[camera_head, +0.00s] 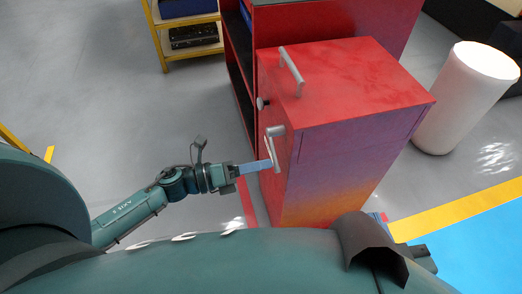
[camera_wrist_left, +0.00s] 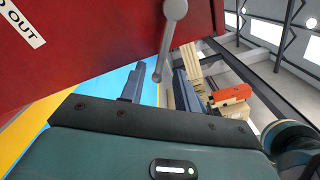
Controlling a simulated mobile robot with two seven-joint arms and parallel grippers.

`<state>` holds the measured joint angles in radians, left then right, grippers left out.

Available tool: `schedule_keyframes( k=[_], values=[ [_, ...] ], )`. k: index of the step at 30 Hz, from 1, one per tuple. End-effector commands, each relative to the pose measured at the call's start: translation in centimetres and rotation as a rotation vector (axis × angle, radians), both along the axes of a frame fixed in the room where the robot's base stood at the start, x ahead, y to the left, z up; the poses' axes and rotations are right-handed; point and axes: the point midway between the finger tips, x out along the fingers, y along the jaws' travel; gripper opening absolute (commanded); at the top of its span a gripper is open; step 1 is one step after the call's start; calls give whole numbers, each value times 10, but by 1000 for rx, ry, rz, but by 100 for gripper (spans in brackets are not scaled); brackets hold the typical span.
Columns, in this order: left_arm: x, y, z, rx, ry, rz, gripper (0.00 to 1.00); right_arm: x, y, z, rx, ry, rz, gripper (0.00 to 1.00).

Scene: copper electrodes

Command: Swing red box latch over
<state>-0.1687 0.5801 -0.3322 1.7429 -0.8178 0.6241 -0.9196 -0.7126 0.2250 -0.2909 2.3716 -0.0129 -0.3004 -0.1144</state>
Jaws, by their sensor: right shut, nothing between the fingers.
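The red box (camera_head: 345,85) stands at the centre of the head view, its sides fading to purple and orange. A grey latch lever (camera_head: 277,150) hangs on its left face near the top front edge. My left gripper (camera_head: 268,164) reaches in from the left with its fingertips at the lever's lower end. In the left wrist view the fingers (camera_wrist_left: 157,84) are apart. The lever (camera_wrist_left: 167,42) hangs down from the red face (camera_wrist_left: 95,50), its rounded end between the fingertips with gaps on both sides. My right gripper is not in view.
A grey handle (camera_head: 291,71) is on the box top and a round knob (camera_head: 262,103) on its left face. A red shelf unit (camera_head: 237,60) stands behind. A white cylinder (camera_head: 463,97) stands at the right. The grey floor (camera_head: 110,90) at the left is clear.

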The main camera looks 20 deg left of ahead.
Motion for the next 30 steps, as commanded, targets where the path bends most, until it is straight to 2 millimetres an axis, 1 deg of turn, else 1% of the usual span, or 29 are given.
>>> schedule_keyframes(
  k=[4,8,23,24,26,30],
  values=[
    [11,-16,1,-2,0,0,32,0,0,1,0,6,0,0],
    [10,-15,0,-1,1,0,32,0,-1,0,-2,8,-1,0],
    [13,-20,0,-1,2,0,32,0,-1,0,-3,9,-1,0],
    [13,-20,0,-1,2,0,31,0,-1,0,-3,9,-1,0],
    [13,-20,0,-1,2,0,26,0,-1,0,-2,9,-1,0],
    [13,-20,0,-1,2,0,15,0,-1,1,-1,8,-1,0]
  ],
)
